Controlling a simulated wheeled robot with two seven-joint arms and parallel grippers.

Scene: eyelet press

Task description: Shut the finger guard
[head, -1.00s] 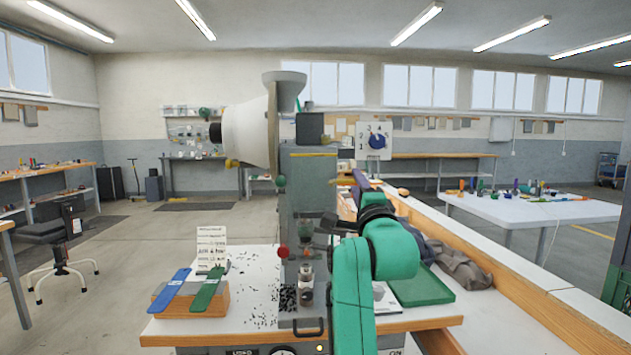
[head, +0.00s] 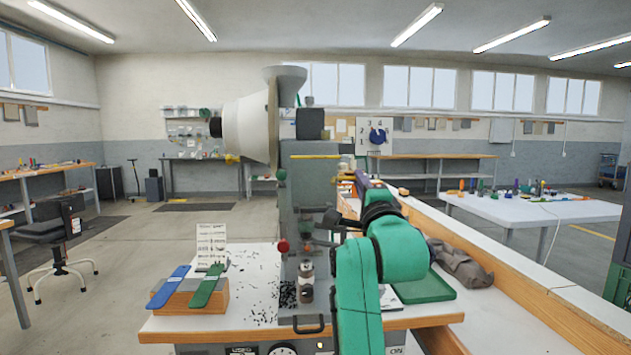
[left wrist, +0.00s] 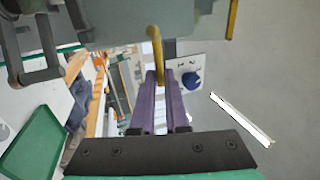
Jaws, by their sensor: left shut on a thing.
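The grey eyelet press (head: 308,190) stands at the front edge of the white bench, with a yellow strip (head: 315,156) across its upper front. My left gripper (head: 361,181) is at the right side of the press, partly hidden behind my green arm. In the left wrist view its purple fingers (left wrist: 161,100) are shut on a slim yellow handle (left wrist: 155,48). The handle runs up towards the grey press body (left wrist: 110,22). I cannot clearly make out the finger guard's panel or how far open it is. My right gripper is not in view.
A wooden block with a blue strip (head: 169,287) and a green strip (head: 207,286) stands left of the press. Dark eyelets lie scattered between. A green tray (head: 428,288) and a grey cloth (head: 462,264) are at the right. A dial with a blue knob (head: 377,136) is behind.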

